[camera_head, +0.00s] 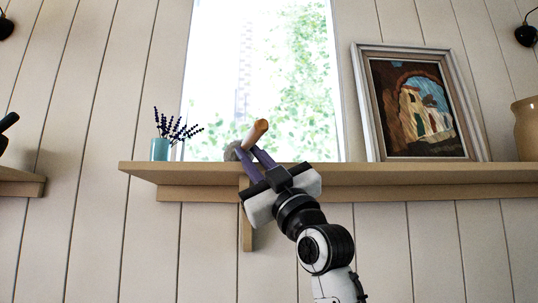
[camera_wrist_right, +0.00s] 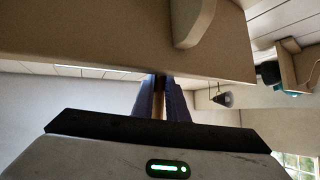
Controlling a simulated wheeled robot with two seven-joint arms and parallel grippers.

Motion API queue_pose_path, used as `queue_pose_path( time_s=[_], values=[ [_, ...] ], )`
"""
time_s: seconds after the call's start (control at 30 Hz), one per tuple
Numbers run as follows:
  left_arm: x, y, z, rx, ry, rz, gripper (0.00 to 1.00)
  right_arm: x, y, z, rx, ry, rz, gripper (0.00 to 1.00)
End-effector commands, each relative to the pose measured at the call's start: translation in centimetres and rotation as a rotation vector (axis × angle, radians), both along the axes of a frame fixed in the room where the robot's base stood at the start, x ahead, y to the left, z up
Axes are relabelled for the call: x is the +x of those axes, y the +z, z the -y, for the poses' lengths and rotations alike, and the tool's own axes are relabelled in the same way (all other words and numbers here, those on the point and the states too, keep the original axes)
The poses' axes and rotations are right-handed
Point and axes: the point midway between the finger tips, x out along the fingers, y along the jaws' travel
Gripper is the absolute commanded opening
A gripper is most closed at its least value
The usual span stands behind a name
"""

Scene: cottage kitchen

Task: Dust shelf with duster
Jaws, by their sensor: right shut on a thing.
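My right gripper (camera_head: 253,152) is shut on the duster and reaches up to the front edge of the wooden shelf (camera_head: 400,174). The duster's wooden handle (camera_head: 256,132) slants up to the right above the fingers. Its grey fluffy head (camera_head: 231,151) shows just left of the fingers, at shelf-top height. Whether the head touches the shelf I cannot tell. In the right wrist view the fingers (camera_wrist_right: 160,100) go up past the edge of the shelf (camera_wrist_right: 110,35), with a strip of the wooden handle between them. My left gripper is not in view.
A turquoise cup (camera_head: 160,149) with lavender stands on the shelf's left part. A framed painting (camera_head: 420,104) leans at the right, with a tan pot (camera_head: 526,130) beyond it. A bright window (camera_head: 265,70) is behind. A shelf bracket (camera_head: 247,228) hangs below.

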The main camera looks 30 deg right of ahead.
Motion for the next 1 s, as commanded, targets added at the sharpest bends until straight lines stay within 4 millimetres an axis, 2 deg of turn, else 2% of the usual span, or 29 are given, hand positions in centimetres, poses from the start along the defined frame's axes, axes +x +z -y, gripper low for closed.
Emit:
queue_pose_path(
  time_s=[0.97,1.0],
  values=[
    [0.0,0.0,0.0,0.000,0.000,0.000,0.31,5.0,0.1,-10.7,0.000,0.002,0.002,0.00],
    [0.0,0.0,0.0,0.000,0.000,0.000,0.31,4.9,0.9,-10.5,0.000,-0.001,0.007,0.00]
  ],
)
